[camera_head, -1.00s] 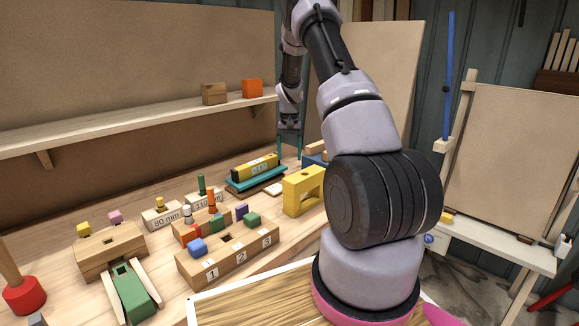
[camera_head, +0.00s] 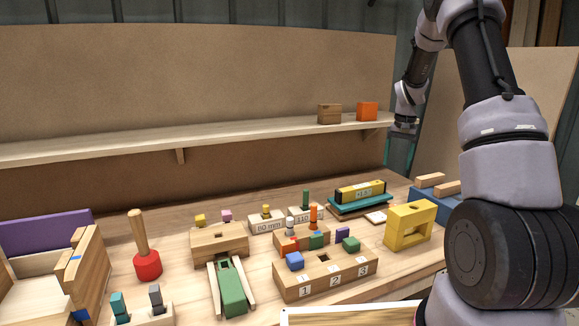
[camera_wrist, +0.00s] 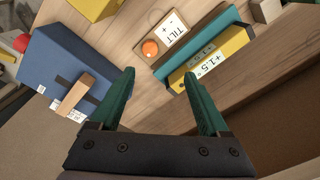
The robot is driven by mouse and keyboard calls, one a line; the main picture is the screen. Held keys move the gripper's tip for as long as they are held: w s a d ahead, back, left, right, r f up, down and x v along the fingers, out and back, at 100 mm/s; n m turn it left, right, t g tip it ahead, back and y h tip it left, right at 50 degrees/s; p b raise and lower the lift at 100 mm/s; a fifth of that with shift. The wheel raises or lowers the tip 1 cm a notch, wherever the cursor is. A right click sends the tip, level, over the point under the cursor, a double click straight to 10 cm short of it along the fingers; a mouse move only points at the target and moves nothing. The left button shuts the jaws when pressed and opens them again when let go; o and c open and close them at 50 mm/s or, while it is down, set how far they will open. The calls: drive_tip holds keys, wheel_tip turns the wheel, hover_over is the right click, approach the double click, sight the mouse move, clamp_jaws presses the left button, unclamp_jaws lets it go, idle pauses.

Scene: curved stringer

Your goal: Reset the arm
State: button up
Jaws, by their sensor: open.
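My arm stands at the right of the head view, with my gripper (camera_head: 400,155) hanging at its far end in front of the back panel, above the rear of the bench. In the wrist view my gripper (camera_wrist: 165,100) is open. Its two green fingers are spread wide with nothing between them but bench wood. The yellow level block marked +1.5° (camera_wrist: 215,60) on a teal base lies beyond the right finger. A blue box with a wooden bar (camera_wrist: 60,75) lies to the left of the left finger.
A shelf (camera_head: 230,137) with a brown box (camera_head: 329,113) and an orange box (camera_head: 367,111) runs along the back panel. The bench holds a numbered block (camera_head: 325,280), a yellow frame (camera_head: 409,225), a red mallet (camera_head: 147,264) and a green clamp-like piece (camera_head: 232,290).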

drive_tip(key=s+a+r+t, duration=0.2)
drive_tip(key=s+a+r, duration=0.3)
drive_tip(key=s+r, duration=0.4)
drive_tip(key=s+a+r+t, duration=0.1)
drive_tip(key=s+a+r, duration=0.45)
drive_tip(key=r, duration=0.55)
drive_tip(key=s+a+r+t+y, duration=0.1)
drive_tip(key=s+a, duration=0.1)
drive_tip(key=s, duration=0.8)
drive_tip(key=s+a+r+n+t, duration=0.1)
drive_tip(key=s+a+r+t, duration=0.1)
drive_tip(key=s, duration=0.8)
drive_tip(key=shift+s+a+y, duration=0.25)
drive_tip(key=shift+a+y, duration=0.15)
drive_tip(key=shift+a, duration=0.2)
